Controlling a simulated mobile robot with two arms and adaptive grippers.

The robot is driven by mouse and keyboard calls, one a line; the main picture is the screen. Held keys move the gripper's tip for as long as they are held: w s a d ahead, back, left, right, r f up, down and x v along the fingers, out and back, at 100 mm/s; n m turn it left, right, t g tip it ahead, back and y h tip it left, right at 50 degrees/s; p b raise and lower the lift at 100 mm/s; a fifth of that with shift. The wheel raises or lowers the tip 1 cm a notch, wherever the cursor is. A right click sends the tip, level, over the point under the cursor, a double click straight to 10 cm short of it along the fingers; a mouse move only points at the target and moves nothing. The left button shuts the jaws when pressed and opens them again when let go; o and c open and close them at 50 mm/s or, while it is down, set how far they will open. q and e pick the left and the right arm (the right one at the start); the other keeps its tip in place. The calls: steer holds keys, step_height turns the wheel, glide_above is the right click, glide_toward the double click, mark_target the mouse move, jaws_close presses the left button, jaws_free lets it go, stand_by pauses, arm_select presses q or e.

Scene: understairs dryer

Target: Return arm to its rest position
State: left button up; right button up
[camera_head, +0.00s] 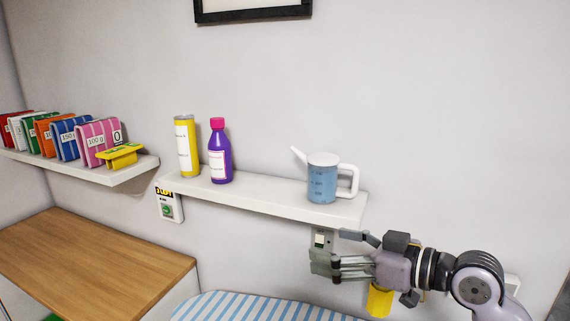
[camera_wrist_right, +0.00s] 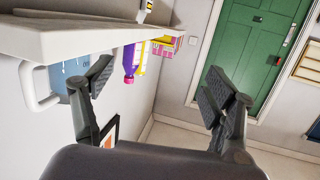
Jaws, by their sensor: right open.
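My right gripper (camera_head: 345,258) is in the lower right of the head view, in front of the wall and just below the right end of the white shelf (camera_head: 270,201). Its arm comes in from the lower right. In the right wrist view the two fingers of my right gripper (camera_wrist_right: 155,88) stand wide apart with nothing between them. A yellow part (camera_head: 380,300) shows just under the gripper; I cannot tell what it belongs to. My left gripper is not in view.
On the shelf stand a yellow can (camera_head: 186,146), a purple bottle (camera_head: 220,152) and a blue-and-white watering can (camera_head: 322,178). Colourful bags (camera_head: 98,142) line the left shelf. Below are a wooden top (camera_head: 90,262) and a blue-striped surface (camera_head: 250,307). A green door (camera_wrist_right: 255,45) shows in the wrist view.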

steer(key=s+d+f+m+g+h, duration=0.1)
steer(key=s+f+m+h, duration=0.3)
steer(key=f, duration=0.8)
steer(key=s+d+f+g+h, duration=0.15)
steer(key=s+f, duration=0.45)
steer(key=f, duration=0.6)
steer(key=s+d+f+m+g+h, duration=0.2)
steer(key=s+d+f+h, duration=0.3)
steer(key=s, duration=0.5)
steer(key=s+d+f+m+g+h, duration=0.2)
steer(key=s+d+f, duration=0.3)
steer(key=s, duration=0.5)
step_height(320, 180, down, 28)
steer(key=a, duration=0.2)
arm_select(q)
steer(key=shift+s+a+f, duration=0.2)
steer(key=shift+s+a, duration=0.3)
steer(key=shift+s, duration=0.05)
arm_select(e)
steer(key=s+d+f+g, duration=0.2)
steer(key=s+d+f, duration=0.1)
steer(key=s+f, duration=1.3)
steer(key=shift+s+d, duration=0.2)
steer(key=shift+s, duration=0.4)
